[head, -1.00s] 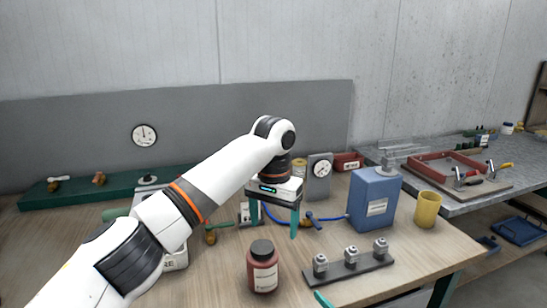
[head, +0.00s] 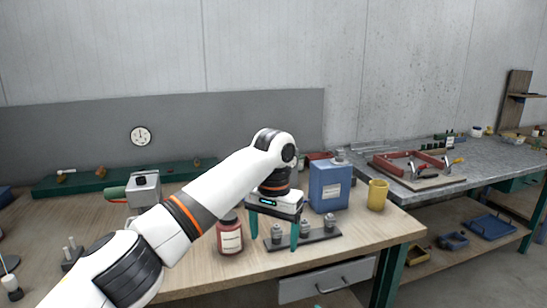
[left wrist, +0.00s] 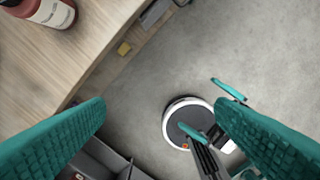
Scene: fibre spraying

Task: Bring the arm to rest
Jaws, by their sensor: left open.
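My left arm comes in from the left in the head view. Its gripper (head: 274,241) points down with its two teal fingers apart and nothing between them. In the picture it overlaps the table's front part and the dark bar with metal fittings (head: 322,234), right of the red-brown bottle (head: 230,236). In the left wrist view the open fingers (left wrist: 160,105) frame grey floor beside the table edge; the bottle (left wrist: 50,8) is at the top left. Teal finger pieces, apparently of my right gripper (left wrist: 211,111), show there beyond the left fingers; their opening is unclear.
A blue canister (head: 328,188) and a yellow cup (head: 377,195) stand on the wooden table (head: 190,272). A drawer (head: 325,282) is under its front edge. A grey side table (head: 430,190) with a red frame (head: 408,163) stands right. Open floor shows in the wrist view.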

